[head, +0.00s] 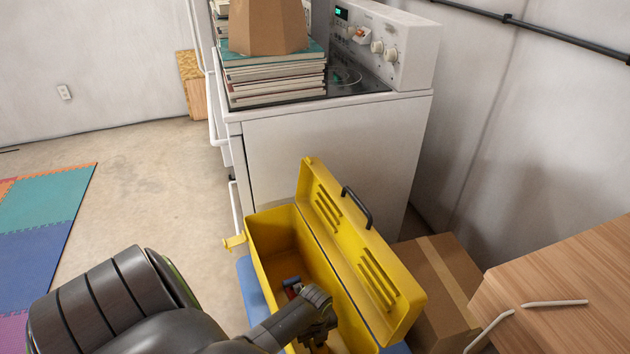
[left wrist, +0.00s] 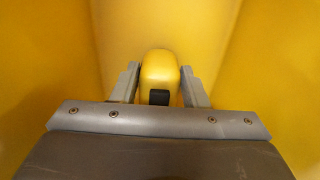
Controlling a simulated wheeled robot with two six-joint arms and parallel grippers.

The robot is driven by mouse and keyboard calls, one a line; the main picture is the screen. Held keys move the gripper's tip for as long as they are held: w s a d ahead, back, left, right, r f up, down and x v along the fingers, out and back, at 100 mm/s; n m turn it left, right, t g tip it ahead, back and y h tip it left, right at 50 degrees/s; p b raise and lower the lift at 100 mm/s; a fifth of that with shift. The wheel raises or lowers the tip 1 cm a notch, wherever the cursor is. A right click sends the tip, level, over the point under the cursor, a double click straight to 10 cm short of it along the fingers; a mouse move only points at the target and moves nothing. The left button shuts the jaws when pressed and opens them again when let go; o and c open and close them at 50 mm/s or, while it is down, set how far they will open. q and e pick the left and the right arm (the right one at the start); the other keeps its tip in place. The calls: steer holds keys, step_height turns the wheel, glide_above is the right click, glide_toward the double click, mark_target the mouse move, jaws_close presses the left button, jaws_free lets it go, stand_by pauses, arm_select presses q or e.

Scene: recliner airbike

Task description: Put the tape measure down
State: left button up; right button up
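A yellow tape measure (left wrist: 160,72) with a black patch sits between the two fingers of my left gripper (left wrist: 160,84) in the left wrist view. The fingers appear to press on both its sides. In the head view my left gripper (head: 318,338) reaches down into the open yellow toolbox (head: 272,222). Yellow toolbox walls surround the gripper in the left wrist view. In the head view the tape measure is mostly hidden by the gripper, and I cannot tell whether it touches the toolbox floor. My right gripper is not in view.
The toolbox lid (head: 345,235) stands open on the right side. A cardboard box (head: 432,285) and a wooden surface (head: 560,270) are to the right. A white stove (head: 325,150) stands behind.

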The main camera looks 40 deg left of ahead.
arm_select(q)
steer(key=o, duration=0.4)
steer(key=shift+r, duration=0.35)
step_height(320, 180, up, 10)
steer(key=p, duration=0.3)
steer(key=shift+r, duration=0.2)
steer(key=shift+r+p, duration=0.3)
steer(key=shift+r, duration=0.3)
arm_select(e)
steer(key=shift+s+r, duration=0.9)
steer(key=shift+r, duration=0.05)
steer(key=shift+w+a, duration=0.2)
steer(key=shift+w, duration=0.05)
